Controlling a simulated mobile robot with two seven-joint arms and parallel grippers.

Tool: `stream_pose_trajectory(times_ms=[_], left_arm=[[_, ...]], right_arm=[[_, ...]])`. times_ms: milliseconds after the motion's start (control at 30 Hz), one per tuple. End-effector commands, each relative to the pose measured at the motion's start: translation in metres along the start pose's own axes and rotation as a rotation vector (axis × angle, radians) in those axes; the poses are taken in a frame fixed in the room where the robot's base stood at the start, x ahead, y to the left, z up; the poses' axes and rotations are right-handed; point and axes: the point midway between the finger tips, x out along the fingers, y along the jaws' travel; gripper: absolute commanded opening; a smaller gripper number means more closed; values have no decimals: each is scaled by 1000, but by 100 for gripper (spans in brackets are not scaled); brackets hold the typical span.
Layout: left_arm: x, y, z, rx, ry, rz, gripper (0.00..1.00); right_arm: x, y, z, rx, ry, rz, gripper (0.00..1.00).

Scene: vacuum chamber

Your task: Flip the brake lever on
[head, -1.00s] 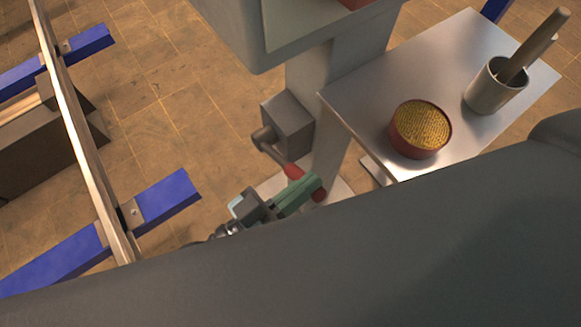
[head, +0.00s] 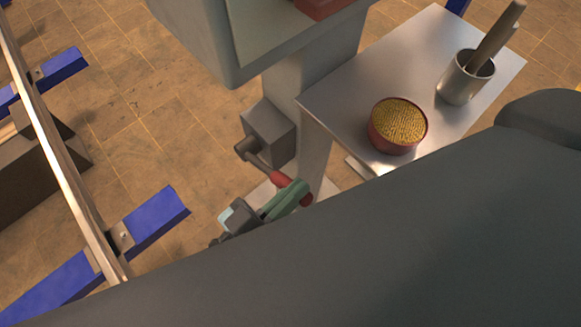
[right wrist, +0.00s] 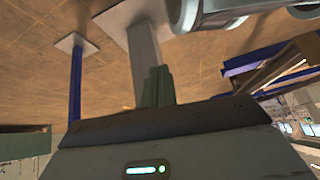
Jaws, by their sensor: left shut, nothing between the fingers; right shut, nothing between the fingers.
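The brake lever (head: 281,179) has a dark arm and a red handle. It comes out of a grey box (head: 270,131) on the machine's column, and its handle slants down to the right. The lever is not identifiable there.
Blue beams (head: 150,220) and a long rail stand at left. My dark arm hides the lower foreground.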

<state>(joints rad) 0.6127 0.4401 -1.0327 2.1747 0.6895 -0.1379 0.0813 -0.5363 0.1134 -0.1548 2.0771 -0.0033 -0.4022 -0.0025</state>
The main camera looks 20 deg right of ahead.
Motion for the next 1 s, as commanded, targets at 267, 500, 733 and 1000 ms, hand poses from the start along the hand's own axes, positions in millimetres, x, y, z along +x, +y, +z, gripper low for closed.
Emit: stream_pose_trajectory(times_ms=[267, 500, 733, 1000], left_arm=[[-10, 4, -29, 9, 21, -2, 0], [-50, 4, -29, 9, 25, -1, 0], [-79, 5, -30, 10, 27, -1, 0], [-91, 6, -31, 9, 30, 1, 0]], right_arm=[[-16, -5, -1, 13, -6, -2, 0], [-10, -4, 4, 11, -14, -3, 0], [-5, -2, 4, 2, -12, -3, 0], [-4, 0, 4, -5, -10, -3, 0]])
